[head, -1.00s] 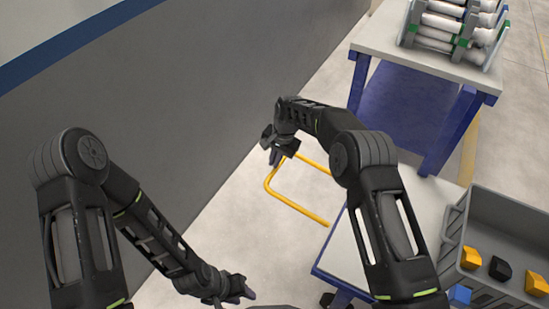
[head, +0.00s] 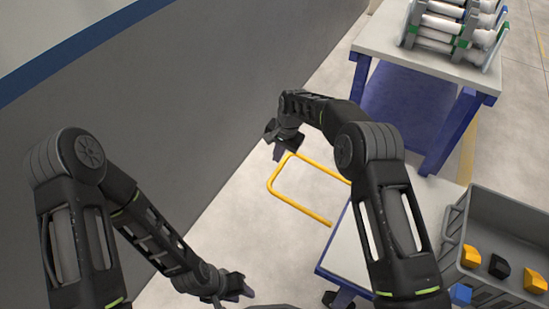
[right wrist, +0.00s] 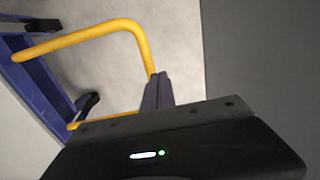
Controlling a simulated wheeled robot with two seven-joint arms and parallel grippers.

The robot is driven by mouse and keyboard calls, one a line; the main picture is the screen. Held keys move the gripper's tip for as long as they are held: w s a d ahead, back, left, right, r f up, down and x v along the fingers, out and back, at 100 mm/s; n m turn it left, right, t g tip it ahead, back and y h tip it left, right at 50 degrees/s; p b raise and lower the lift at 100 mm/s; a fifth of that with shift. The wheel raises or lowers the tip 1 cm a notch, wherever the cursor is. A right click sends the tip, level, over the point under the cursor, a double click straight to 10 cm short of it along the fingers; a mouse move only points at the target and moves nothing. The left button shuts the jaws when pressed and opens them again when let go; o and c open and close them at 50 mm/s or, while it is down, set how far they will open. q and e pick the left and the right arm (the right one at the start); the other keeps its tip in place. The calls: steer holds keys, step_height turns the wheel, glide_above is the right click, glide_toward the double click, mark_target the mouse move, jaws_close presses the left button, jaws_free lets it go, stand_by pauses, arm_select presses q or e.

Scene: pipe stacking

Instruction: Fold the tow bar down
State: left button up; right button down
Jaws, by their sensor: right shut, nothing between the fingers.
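The tow bar (head: 300,207) is a yellow U-shaped tube at the end of a blue-framed cart (head: 350,245). In the head view it juts out to the left over the floor. It also shows in the right wrist view (right wrist: 90,34). My right gripper (head: 278,154) is at the bar's upper left corner, with its fingers (right wrist: 158,92) shut and nothing between them. In the right wrist view the fingertips are by the bar's bent corner; I cannot tell whether they touch it. My left gripper (head: 249,293) is low in the head view, away from the bar; its jaw opening is not clear.
A grey crate (head: 458,225) with yellow, black and blue pieces stands on the cart's right side. A table (head: 385,42) with a rack of pipes stands at the upper right. A grey wall (head: 190,90) runs along the left. Bare floor lies around the bar.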

arm_select(q)
steer(key=shift+r, duration=0.65)
arm_select(e)
step_height(320, 180, up, 11)
steer(key=shift+a, duration=0.2)
steer(key=shift+f, duration=0.15)
